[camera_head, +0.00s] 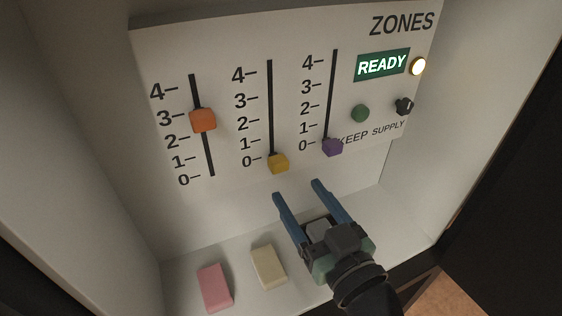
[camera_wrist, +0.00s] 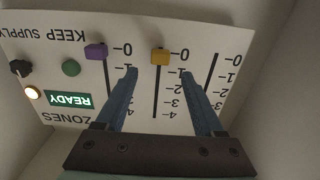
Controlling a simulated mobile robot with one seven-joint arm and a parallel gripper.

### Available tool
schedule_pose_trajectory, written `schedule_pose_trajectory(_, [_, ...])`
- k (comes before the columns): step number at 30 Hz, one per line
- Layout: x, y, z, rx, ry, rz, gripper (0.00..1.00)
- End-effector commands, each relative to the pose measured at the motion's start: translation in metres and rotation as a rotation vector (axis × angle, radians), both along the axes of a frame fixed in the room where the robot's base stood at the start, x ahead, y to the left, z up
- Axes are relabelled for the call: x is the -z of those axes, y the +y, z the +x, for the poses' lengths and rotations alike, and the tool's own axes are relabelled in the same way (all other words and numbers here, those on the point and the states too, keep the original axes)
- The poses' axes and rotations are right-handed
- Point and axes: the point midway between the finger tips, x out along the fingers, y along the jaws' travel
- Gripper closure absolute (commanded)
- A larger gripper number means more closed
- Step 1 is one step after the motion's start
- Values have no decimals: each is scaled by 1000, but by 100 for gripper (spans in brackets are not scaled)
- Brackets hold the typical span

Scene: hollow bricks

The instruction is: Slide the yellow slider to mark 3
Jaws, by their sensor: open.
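The yellow slider (camera_head: 278,163) sits at the bottom of the middle slot, at mark 0. The middle scale's mark 3 (camera_head: 241,100) is well above it on the panel (camera_head: 300,105). My gripper (camera_head: 297,188) is open and empty, with its two blue fingers pointing at the panel, just below the yellow slider in the head view. In the wrist view the panel appears upside down; the yellow slider (camera_wrist: 160,56) lies beyond and between the fingertips of my gripper (camera_wrist: 160,72). I see no contact with the slider.
A green button (camera_head: 360,113), black knob (camera_head: 404,106), lit lamp (camera_head: 418,66) and READY display (camera_head: 382,65) are right. Pink (camera_head: 214,287) and cream (camera_head: 268,267) blocks lie below.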

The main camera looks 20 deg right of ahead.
Motion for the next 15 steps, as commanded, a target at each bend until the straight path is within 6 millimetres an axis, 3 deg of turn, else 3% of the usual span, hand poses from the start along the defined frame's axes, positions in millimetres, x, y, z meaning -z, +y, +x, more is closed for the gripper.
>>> schedule_pose_trajectory(6, [-2,2,45,-1,-3,0,30])
schedule_pose_trajectory(15, [-1,3,73,1,-1,-1,30])
